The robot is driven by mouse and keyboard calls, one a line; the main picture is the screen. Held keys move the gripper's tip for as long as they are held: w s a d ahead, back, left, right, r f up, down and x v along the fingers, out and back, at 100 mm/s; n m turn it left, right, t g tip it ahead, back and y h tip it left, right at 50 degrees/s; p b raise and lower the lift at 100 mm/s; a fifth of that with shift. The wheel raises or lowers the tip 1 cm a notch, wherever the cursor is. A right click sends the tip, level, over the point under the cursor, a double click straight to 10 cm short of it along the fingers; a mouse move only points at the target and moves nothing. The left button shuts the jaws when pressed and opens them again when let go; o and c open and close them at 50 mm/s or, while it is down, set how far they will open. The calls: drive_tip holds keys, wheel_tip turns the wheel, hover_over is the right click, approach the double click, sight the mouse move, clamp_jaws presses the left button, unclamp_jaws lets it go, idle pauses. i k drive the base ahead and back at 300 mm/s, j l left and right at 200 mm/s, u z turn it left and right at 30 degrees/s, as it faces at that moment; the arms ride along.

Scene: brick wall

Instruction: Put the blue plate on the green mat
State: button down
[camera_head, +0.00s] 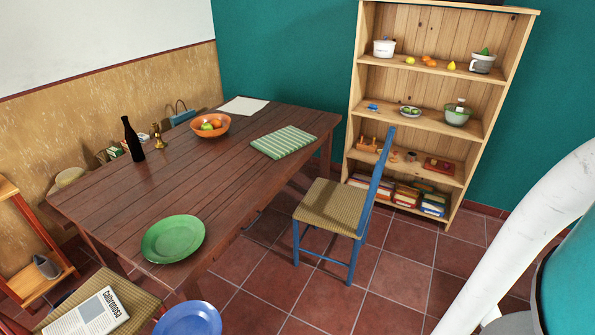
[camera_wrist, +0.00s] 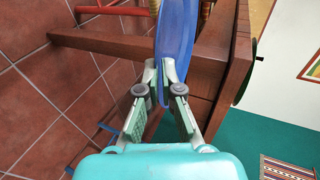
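The blue plate (camera_head: 190,320) shows at the bottom edge of the head view, partly cut off, beside the near end of the table. In the wrist view my gripper (camera_wrist: 163,75) is shut on the rim of the blue plate (camera_wrist: 175,38), which is seen nearly edge-on between the fingers. My gripper is out of the head view. The green mat (camera_head: 283,142), a striped green and white cloth, lies flat on the far right part of the table, with nothing on it.
The wooden table (camera_head: 150,205) has a green round plate (camera_head: 173,239) at its near end, an orange fruit bowl (camera_head: 210,133) and a dark bottle (camera_head: 133,148). A blue chair (camera_head: 330,207) stands on the right. Bare tabletop lies between the green plate and the mat.

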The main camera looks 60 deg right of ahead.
sight(279, 146)
drive_tip(key=i+j+z, duration=0.1)
drive_tip(key=z, duration=0.25)
drive_tip(key=j+z, duration=0.25)
drive_tip(key=z, duration=0.15)
drive_tip(key=j+z, duration=0.2)
drive_tip(key=z, duration=0.15)
drive_tip(key=i, duration=0.05)
